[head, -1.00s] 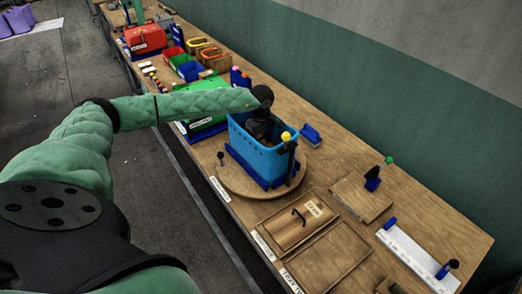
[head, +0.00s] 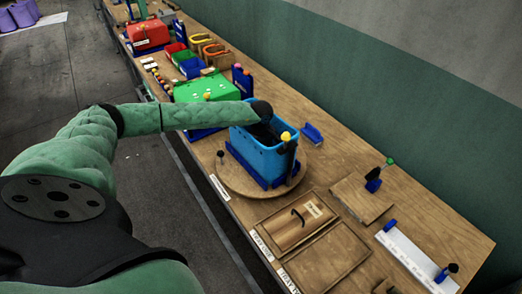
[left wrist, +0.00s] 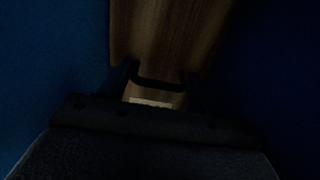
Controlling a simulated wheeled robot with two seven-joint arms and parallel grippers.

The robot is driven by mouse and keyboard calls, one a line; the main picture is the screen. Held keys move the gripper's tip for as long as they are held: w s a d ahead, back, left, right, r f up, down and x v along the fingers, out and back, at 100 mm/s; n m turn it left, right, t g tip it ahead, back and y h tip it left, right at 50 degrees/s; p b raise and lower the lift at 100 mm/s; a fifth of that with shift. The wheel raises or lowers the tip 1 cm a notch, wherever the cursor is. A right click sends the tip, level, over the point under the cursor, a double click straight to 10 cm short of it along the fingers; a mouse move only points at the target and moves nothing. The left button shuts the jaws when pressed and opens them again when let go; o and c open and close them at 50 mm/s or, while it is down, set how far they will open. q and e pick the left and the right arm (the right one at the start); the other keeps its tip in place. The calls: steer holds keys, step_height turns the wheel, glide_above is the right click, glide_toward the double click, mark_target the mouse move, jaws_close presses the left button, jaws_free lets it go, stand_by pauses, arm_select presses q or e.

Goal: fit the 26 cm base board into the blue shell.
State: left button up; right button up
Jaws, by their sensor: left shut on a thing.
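The blue shell (head: 264,157) is an open-topped bin standing upright in a dark blue holder on a round wooden disc (head: 232,181). My left arm reaches over its rim, and the left gripper is down inside, mostly hidden in the head view. In the left wrist view, the left gripper (left wrist: 160,82) is shut on the black handle of a wooden board (left wrist: 170,35) with a pale label. Blue walls flank the board on both sides. The picture is dark; whether the board touches the shell floor cannot be told. My right gripper is not in view.
A second handled wooden board (head: 298,222) lies in front, beside an empty wooden tray (head: 326,260). A yellow-knobbed post (head: 286,137) stands at the shell's near right corner. A green box (head: 207,88) stands behind left. A flat wooden board (head: 362,198) lies right.

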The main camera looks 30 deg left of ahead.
arm_select(q)
steer(key=o, duration=1)
steer(key=shift+w+f, duration=0.2)
steer(key=shift+f, duration=0.05)
steer(key=shift+o, duration=0.2)
steer(key=shift+s+r, duration=0.1)
steer(key=shift+r, duration=0.15)
step_height(320, 180, up, 12)
